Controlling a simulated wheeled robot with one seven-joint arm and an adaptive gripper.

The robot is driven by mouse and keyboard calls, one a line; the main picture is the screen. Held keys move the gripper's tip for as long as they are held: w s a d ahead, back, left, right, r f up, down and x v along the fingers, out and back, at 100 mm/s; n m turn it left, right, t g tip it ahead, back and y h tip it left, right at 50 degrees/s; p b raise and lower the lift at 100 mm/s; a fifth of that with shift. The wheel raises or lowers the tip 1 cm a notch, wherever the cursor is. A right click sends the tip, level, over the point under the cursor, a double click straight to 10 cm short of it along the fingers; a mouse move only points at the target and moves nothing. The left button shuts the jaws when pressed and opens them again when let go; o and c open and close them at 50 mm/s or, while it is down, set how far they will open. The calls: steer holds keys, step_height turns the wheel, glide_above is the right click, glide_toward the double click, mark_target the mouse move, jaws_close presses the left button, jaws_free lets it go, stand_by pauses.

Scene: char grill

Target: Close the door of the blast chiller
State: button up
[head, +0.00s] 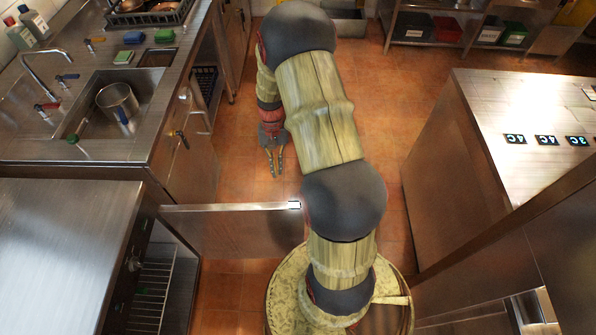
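The blast chiller (65,250) stands at the lower left, with a bare steel top. Its door (235,232) stands wide open and juts out to the right across the aisle. A small white-lit piece (294,205) shows at the door's free edge. Wire racks (152,290) show inside the open front. My gripper (275,173) hangs over the floor beyond the door, near its free end and apart from it in the picture. Its two fingers are spread with a gap between them, and nothing is held. My arm hides the area just right of the door's edge.
A sink counter (70,148) with a pot (118,102) stands at the upper left. A steel counter (530,110) with number tags is at the right. Shelves with bins (430,28) stand at the back. Tiled floor (240,110) lies open between the counters.

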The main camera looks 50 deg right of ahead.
steer(key=shift+w+d+r, duration=0.35)
steer(key=shift+w+d, duration=0.35)
steer(key=shift+d, duration=0.15)
jaws_close()
steer(key=s+a+f+b, duration=0.3)
steer(key=s+a+f, duration=0.1)
steer(key=f, duration=0.5)
steer(key=shift+s+a+f+m, duration=0.2)
steer(key=shift+a+f+m, duration=0.1)
steer(key=shift+a, duration=0.2)
